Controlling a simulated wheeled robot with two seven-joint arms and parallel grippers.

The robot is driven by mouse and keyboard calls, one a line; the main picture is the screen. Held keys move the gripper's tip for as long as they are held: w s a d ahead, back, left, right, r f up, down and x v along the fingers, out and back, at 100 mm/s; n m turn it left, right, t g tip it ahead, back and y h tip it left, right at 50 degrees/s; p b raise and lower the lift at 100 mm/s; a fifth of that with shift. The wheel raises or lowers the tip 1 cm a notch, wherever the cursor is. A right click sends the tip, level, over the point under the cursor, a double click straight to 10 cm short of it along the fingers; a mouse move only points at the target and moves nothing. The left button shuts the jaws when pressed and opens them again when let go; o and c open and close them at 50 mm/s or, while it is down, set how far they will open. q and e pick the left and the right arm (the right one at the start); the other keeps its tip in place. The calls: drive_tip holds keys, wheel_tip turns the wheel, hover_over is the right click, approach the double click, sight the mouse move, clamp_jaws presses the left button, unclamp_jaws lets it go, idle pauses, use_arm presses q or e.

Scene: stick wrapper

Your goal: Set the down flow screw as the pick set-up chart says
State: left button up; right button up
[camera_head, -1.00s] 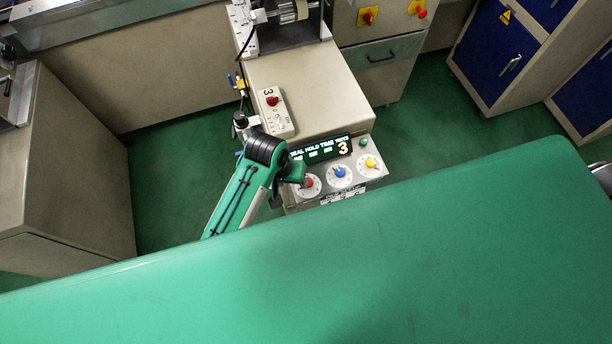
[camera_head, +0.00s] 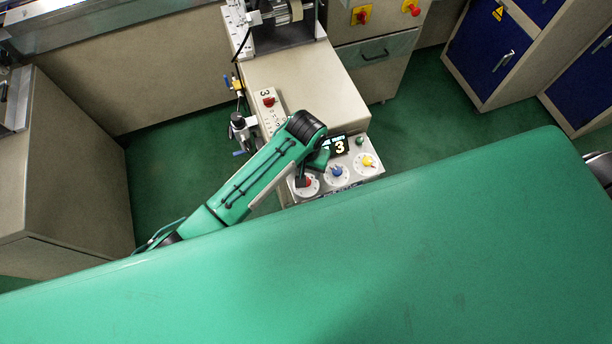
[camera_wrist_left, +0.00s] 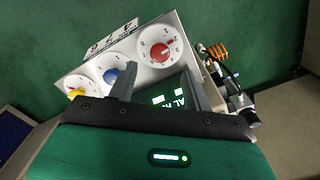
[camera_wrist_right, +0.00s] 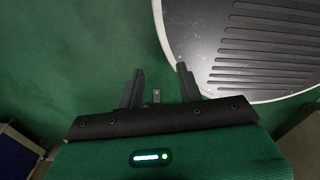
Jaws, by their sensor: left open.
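I cannot single out the down flow screw. Small air fittings (camera_head: 238,124) with blue and yellow parts stand along the machine's left side; the left wrist view shows fittings with an orange coil (camera_wrist_left: 217,50). A label with large dark characters (camera_wrist_left: 112,36), partly cut off, lies along the panel edge; I cannot tell whether it is the chart. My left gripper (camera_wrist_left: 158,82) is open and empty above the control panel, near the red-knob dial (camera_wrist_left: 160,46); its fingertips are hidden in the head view. My right gripper (camera_wrist_right: 160,70) is open and empty above the floor, beside a ridged dark plate.
The panel also has a blue-knob dial (camera_head: 337,171), a yellow-knob dial (camera_head: 367,161) and a display (camera_head: 340,146) showing 3, partly covered by my left arm. A plate with a red knob (camera_head: 269,102) lies on the machine top. Cabinets (camera_head: 490,50) stand at the right.

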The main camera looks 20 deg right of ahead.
use_arm(q)
wheel_tip(320, 180, down, 6)
drive_tip(key=shift+f, duration=0.25)
drive_tip(key=c, duration=1)
